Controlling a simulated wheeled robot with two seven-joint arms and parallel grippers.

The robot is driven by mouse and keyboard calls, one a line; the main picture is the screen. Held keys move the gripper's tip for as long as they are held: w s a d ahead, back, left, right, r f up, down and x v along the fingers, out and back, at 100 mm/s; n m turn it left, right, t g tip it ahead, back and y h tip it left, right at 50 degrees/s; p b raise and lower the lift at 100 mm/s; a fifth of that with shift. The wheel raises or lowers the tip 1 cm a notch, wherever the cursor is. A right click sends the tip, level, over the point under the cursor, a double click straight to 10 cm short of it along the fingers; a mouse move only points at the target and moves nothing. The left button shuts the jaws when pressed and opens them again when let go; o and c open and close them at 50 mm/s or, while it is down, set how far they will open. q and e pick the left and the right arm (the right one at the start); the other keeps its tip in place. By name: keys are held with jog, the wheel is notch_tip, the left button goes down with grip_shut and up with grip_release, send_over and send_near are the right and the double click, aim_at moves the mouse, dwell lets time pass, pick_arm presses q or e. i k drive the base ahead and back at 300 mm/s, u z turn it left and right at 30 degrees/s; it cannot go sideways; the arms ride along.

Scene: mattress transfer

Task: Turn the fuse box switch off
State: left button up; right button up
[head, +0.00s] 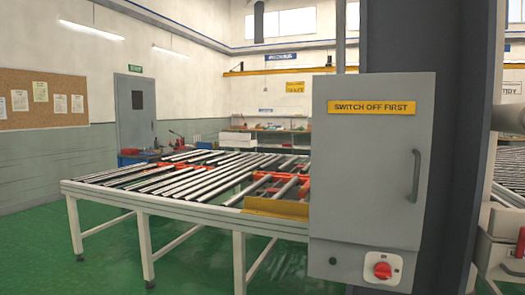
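The grey fuse box (365,175) hangs in front of a dark column on the right side of the head view. A yellow label (372,108) on it reads "SWITCH OFF FIRST". Its door has a grey vertical handle (415,176) and looks shut. A red rotary switch (383,270) on a pale plate sits low on the box, near its bottom right. I cannot read the switch's markings. A small dark round spot (333,261) is to the left of the switch. Neither of my grippers is in view.
A white-framed roller table (180,206) stands to the left of the box and runs behind it. A wide dark column (440,130) stands right behind the box. Red and white equipment (505,235) is at the right edge. Green floor (60,260) is clear at the front left.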

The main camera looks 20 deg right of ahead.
aim_at(382, 270)
jog(key=u, duration=1)
jog(key=i, duration=1.7)
jog(key=z, duration=3.2)
jog(key=k, duration=0.65)
jog(key=z, duration=0.4)
jog(key=i, duration=1.2)
jog(key=u, duration=0.15)
